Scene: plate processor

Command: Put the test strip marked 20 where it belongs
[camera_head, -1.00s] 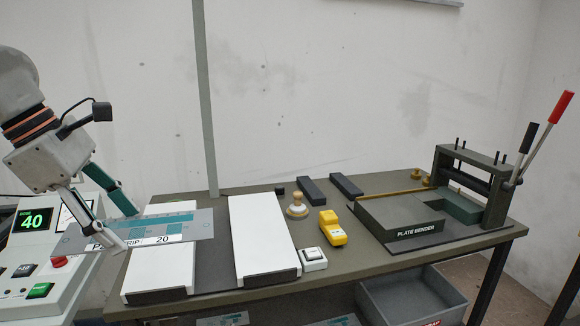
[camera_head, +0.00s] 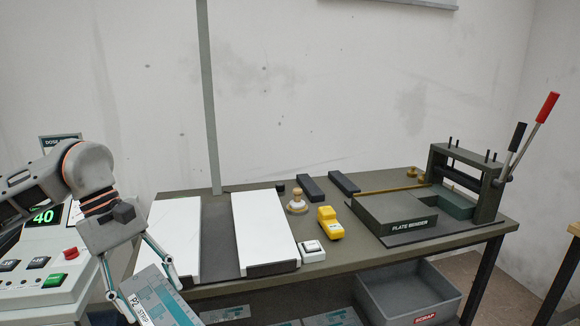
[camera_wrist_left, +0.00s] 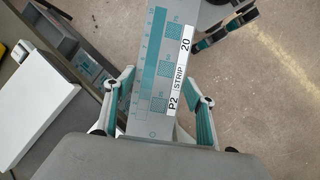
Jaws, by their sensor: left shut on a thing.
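The test strip is a grey plate with teal patches and a white label reading "P2 STRIP 20" in the left wrist view (camera_wrist_left: 155,70). My left gripper (camera_head: 155,300) is shut on the strip (camera_head: 168,310), with one finger along each side. It holds the strip tilted in front of the table, low at the left of the head view, below the tabletop's front edge. The strip's lower end is cut off by the head picture. A dark and teal part at the upper right of the left wrist view may be my right gripper (camera_wrist_left: 228,32); its jaws are unclear.
Two white boards (camera_head: 172,235) (camera_head: 262,230) lie on the table. The control box (camera_head: 45,270) reads 40. Plates (camera_head: 225,313) (camera_head: 335,316) lie on the shelf below, beside the scrap bin (camera_head: 380,300). A yellow device (camera_head: 329,222) and the plate bender (camera_head: 400,215) stand to the right.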

